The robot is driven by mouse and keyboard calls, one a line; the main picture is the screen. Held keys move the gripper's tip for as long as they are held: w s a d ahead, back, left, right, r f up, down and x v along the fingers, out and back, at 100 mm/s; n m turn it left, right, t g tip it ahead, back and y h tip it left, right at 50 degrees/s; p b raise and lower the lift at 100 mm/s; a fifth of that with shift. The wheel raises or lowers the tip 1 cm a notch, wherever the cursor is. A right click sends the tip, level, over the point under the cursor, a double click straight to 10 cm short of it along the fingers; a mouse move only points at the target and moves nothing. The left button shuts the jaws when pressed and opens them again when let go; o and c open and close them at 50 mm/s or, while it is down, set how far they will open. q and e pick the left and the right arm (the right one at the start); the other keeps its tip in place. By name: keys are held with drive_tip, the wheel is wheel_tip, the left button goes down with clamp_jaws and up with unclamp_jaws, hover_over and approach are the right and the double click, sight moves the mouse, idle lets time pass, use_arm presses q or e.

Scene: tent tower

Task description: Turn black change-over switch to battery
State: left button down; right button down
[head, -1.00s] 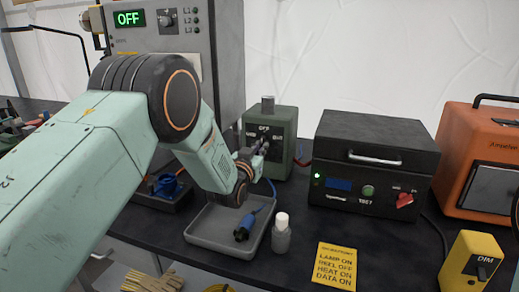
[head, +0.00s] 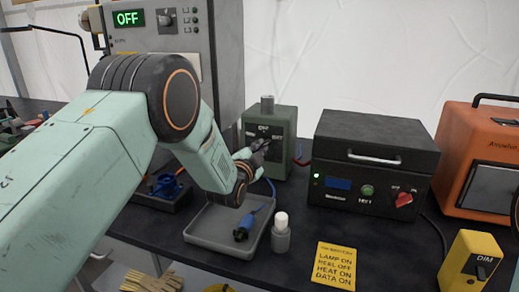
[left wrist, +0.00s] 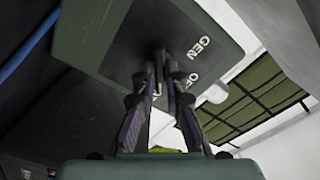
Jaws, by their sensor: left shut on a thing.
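The green change-over box (head: 284,120) stands on the dark bench in front of the grey cabinet, with a dark front plate with white lettering. In the left wrist view the box (left wrist: 85,30) fills the upper left, and GEN and part of OFF can be read on its plate (left wrist: 150,25). My left gripper (head: 260,147) is at this plate. In the left wrist view its fingers (left wrist: 168,75) are close together, shut on the black switch, which they mostly hide. I cannot tell which position the switch points to. My right gripper is not in view.
A grey tray (head: 205,243) with a blue connector (head: 243,229) lies below the left arm. A small white-capped bottle (head: 281,236) stands beside it. A black box (head: 369,160) with a red knob is to the right. A yellow card (head: 336,265) lies in front.

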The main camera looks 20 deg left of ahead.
use_arm(q)
drive_tip(key=shift+s+f+m, duration=0.1)
drive_tip(key=shift+f+m, duration=0.25)
drive_tip(key=shift+m, duration=0.25)
drive_tip(key=shift+a, duration=0.1)
drive_tip(key=c, duration=1.4)
unclamp_jaws()
drive_tip(key=shift+r, duration=0.15)
drive_tip(key=shift+r, duration=0.1)
drive_tip(key=s, duration=1.2)
drive_tip(key=shift+a, duration=0.15)
